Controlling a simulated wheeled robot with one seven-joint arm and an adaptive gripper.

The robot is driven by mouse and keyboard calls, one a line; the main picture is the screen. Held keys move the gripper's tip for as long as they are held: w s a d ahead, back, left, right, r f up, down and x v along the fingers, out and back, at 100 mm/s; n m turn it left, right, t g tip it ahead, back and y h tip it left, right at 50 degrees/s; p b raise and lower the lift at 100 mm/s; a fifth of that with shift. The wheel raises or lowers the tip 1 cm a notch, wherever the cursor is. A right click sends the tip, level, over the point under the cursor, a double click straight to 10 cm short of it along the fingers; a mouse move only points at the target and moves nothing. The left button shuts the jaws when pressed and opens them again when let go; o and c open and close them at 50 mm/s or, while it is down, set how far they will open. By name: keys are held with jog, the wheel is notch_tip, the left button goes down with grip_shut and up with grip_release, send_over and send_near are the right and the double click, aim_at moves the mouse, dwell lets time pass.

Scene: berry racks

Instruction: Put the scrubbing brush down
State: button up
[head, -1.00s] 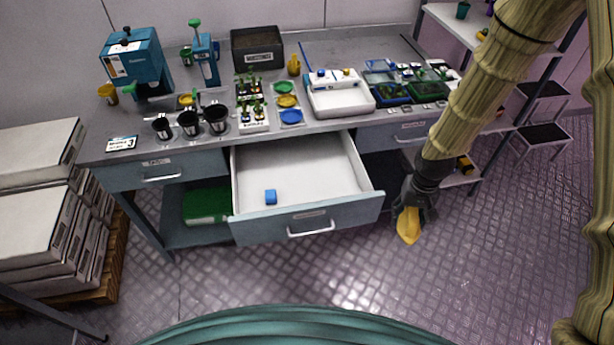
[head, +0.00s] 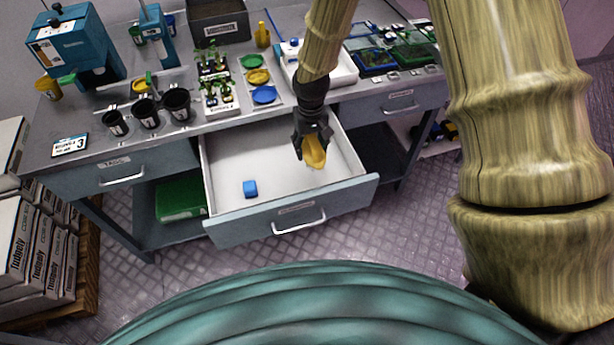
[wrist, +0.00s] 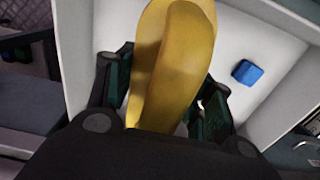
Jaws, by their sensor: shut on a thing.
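The scrubbing brush (head: 314,153) shows as a yellow body below my gripper (head: 311,140) in the head view. My gripper is shut on it and holds it over the right part of the open drawer (head: 229,163). The brush also fills the middle of the wrist view (wrist: 172,65), between the two fingers (wrist: 165,105) of my gripper. Its bristles cannot be made out. I cannot tell how high the brush is above the drawer floor.
A small blue block (head: 250,188) lies in the drawer, towards the left front. Most of the drawer floor is bare. Black cups (head: 146,112), coloured dishes (head: 258,77) and a white device (head: 340,72) stand on the worktop (head: 215,127) behind. A green box (head: 180,199) sits below, left of the drawer.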

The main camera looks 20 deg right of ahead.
jog(key=shift+w+d+f+b, duration=0.15)
jog(key=shift+w+f+b, duration=0.3)
jog(key=shift+w+b, duration=0.15)
jog(key=shift+w+d+f+b, duration=0.15)
jog(key=shift+w+f+b, duration=0.3)
jog(key=shift+w, duration=0.15)
jog(key=shift+f+p, duration=1.25)
jog(key=shift+f, duration=3.6)
jog(key=o, duration=1.3)
jog(key=shift+f, duration=0.1)
jog(key=shift+c, duration=0.2)
jog(key=shift+r+b, duration=1.5)
jog(key=shift+r, duration=4.65)
